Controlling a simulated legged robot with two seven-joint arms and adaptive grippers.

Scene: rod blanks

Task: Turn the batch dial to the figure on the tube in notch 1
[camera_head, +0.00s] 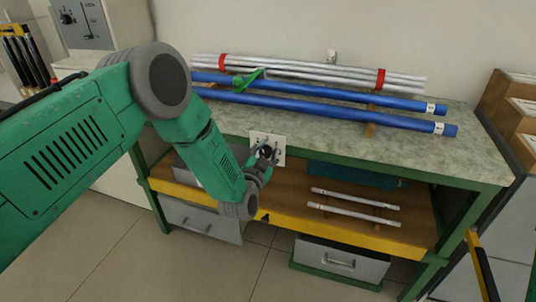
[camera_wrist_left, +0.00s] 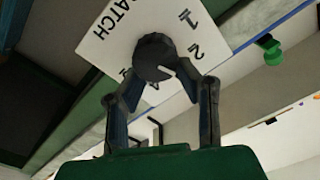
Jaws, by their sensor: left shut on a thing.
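The batch dial's white plate (camera_head: 281,147) is on the front of the bench, below its top edge. In the left wrist view the plate (camera_wrist_left: 110,38) shows the word BATCH and the figures 1, 2 and 4; a finger hides part of the scale. My left gripper (camera_head: 268,155) is shut on the dark knob (camera_wrist_left: 153,52). The knob's pale pointer mark aims at the part beyond 2, near the right finger. Two blue tubes, a rear one (camera_head: 330,93) and a front one (camera_head: 330,113), lie on the bench with white end labels, too small to read.
White rods (camera_head: 310,70) with red bands and a green piece (camera_head: 248,79) lie behind and on the tubes. The lower shelf holds two pale rods (camera_head: 352,209). A grey drawer (camera_head: 342,262) is below. Wooden compartments (camera_head: 510,100) stand at right.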

